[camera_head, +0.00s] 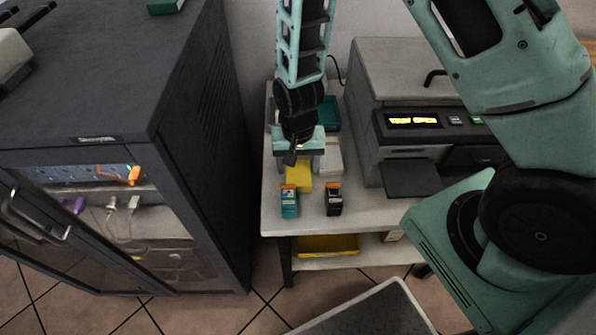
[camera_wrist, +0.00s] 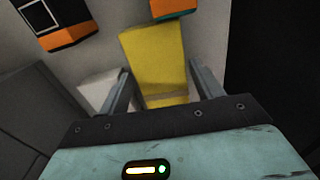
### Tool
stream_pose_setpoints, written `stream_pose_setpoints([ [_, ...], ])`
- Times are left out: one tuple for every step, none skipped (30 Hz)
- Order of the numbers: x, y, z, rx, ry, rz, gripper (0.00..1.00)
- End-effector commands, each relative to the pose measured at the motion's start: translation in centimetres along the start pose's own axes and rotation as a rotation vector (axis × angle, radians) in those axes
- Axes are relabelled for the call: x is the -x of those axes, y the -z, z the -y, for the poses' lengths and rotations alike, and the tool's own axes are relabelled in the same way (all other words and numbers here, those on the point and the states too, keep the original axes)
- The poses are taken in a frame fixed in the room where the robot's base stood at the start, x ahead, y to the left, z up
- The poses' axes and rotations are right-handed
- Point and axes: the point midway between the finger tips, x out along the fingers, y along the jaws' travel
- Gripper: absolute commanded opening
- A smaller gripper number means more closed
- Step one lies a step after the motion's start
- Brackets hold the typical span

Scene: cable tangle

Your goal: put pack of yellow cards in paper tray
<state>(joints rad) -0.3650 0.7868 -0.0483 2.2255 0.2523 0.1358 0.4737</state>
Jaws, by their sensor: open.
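The yellow card pack (camera_head: 299,177) lies on the pale table, just behind two small cartridges. My gripper (camera_head: 301,164) points down over it, with its fingers apart. In the wrist view the yellow pack (camera_wrist: 152,55) shows between and beyond my open fingers (camera_wrist: 158,75); I cannot tell whether either finger touches it. A dark flat tray (camera_head: 411,179) juts from the front of the grey printer, to the right of my gripper. The printer's lit display (camera_head: 413,121) seems to read "TRAY OPEN".
A teal-and-orange cartridge (camera_head: 289,201) and a black-and-orange one (camera_head: 334,199) stand in front of the pack. A white box (camera_head: 329,157) is close on the right. A dark cabinet (camera_head: 205,140) stands left. A yellow item (camera_head: 326,246) lies on the lower shelf.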

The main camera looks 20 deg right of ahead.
Motion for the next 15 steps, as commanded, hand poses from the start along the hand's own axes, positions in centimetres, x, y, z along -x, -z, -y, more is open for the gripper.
stream_pose_setpoints([
  [-0.27,-0.01,0.02,0.000,0.000,0.000,0.65],
  [-0.31,0.00,0.04,0.001,0.001,0.000,0.65],
  [-0.32,0.01,0.05,0.001,0.001,-0.001,0.65],
  [-0.31,0.01,0.06,0.001,0.001,-0.001,0.65],
  [-0.29,0.02,0.06,0.001,0.002,-0.001,0.65],
  [-0.28,0.02,0.06,0.001,0.002,-0.001,0.65],
  [-0.28,0.02,0.06,0.001,0.001,-0.001,0.65],
  [-0.28,0.02,0.06,0.001,0.001,-0.001,0.65],
  [-0.27,0.02,0.06,0.001,0.001,-0.001,0.54],
  [-0.27,0.02,0.06,0.001,0.001,-0.001,0.46],
  [-0.27,0.02,0.06,0.001,0.001,-0.001,0.38],
  [-0.27,0.02,0.06,0.001,0.001,-0.001,0.29],
  [-0.26,0.03,0.05,0.001,0.001,-0.001,0.29],
  [-0.25,0.03,0.06,0.001,0.001,-0.001,0.29],
  [-0.25,0.03,0.06,0.001,0.001,-0.001,0.25],
])
